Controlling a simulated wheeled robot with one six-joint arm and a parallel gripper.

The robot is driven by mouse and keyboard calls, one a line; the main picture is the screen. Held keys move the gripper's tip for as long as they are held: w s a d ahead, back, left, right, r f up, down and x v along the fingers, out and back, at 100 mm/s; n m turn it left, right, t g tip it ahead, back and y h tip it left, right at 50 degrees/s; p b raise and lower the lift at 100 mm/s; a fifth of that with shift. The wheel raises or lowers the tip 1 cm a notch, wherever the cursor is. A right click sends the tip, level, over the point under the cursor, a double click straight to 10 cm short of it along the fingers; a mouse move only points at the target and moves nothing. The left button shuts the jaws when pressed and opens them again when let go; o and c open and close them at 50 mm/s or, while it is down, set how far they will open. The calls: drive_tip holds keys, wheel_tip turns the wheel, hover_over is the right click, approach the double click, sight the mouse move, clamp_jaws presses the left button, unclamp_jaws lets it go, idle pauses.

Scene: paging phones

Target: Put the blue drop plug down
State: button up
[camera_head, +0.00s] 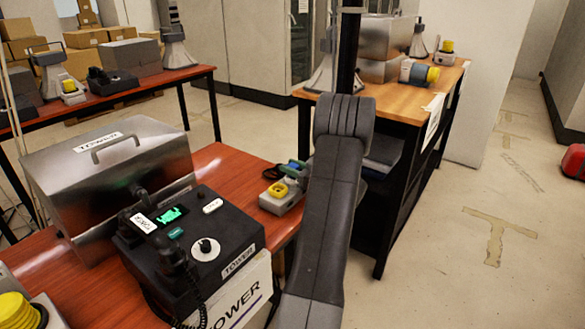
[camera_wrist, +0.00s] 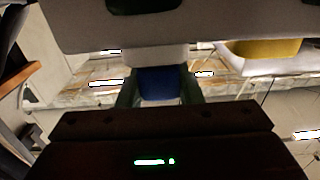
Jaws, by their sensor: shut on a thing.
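The blue drop plug (camera_wrist: 160,84) is between the two dark green fingers of my gripper (camera_wrist: 158,95) in the wrist view. My gripper is shut on it. A pale grey block (camera_wrist: 157,53) shows just beyond the plug, against a grey box (camera_wrist: 220,30) with a yellow part (camera_wrist: 262,48). I cannot tell whether the plug touches the box. In the head view the small grey box (camera_head: 289,203) with a yellow knob (camera_head: 278,189) stands at the right end of the red-brown table (camera_head: 225,165). My gripper (camera_head: 296,167) is partly hidden there beside my arm.
A black phone console (camera_head: 225,232) and a metal TOWER case (camera_head: 110,180) fill much of the near table. A wooden-topped bench (camera_head: 390,92) stands behind my arm, with a metal box and devices. The floor at right is mostly clear; a red object (camera_head: 573,161) lies there.

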drive_tip(key=shift+f, duration=0.35)
drive_tip(key=o, duration=1)
drive_tip(key=shift+r, duration=0.55)
drive_tip(key=v, duration=1.2)
drive_tip(key=shift+f, duration=0.2)
